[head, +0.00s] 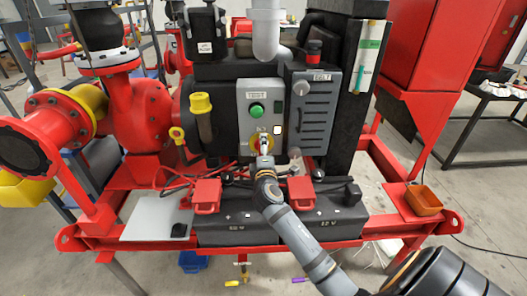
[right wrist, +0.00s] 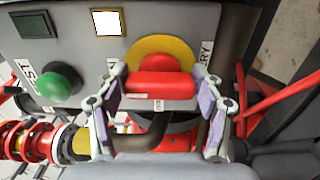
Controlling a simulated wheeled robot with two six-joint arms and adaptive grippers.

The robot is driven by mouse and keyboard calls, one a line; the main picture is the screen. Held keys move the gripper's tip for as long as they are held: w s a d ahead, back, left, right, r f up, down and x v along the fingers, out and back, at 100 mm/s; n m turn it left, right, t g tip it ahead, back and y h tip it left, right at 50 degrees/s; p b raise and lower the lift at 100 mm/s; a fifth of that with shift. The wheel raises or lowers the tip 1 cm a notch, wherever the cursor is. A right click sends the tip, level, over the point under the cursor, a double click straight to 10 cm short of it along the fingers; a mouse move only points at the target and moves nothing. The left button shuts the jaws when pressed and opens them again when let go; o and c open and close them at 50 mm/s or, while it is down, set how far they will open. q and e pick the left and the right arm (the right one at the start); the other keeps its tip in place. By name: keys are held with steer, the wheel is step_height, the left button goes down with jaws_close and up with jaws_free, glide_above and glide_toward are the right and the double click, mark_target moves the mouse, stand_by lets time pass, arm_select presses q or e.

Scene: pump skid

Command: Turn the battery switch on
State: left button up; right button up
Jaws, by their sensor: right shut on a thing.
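The battery switch is a red knob on a yellow round plate (head: 256,142), low on the grey control panel (head: 244,96). In the right wrist view the red handle (right wrist: 160,88) lies crosswise between the fingers, with the yellow plate (right wrist: 172,46) behind it. My right gripper (head: 264,150) is at the switch and shut on the handle; it also shows in the right wrist view (right wrist: 160,106), with a purple-padded finger at each side. The gripper hides part of the switch in the head view. My left gripper is in neither view.
A green button (head: 256,110) sits above the switch, with a lit white square lamp (right wrist: 107,21) and dark green lamp (right wrist: 33,24) nearby. A grey louvred box (head: 312,110) stands right. Black batteries (head: 236,222) and red clamps (head: 207,196) lie below.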

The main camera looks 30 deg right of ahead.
stand_by(0.5)
steer(key=o, duration=1.2)
steer(key=shift+c, duration=0.2)
steer(key=v, duration=1.2)
steer(key=shift+s, duration=0.1)
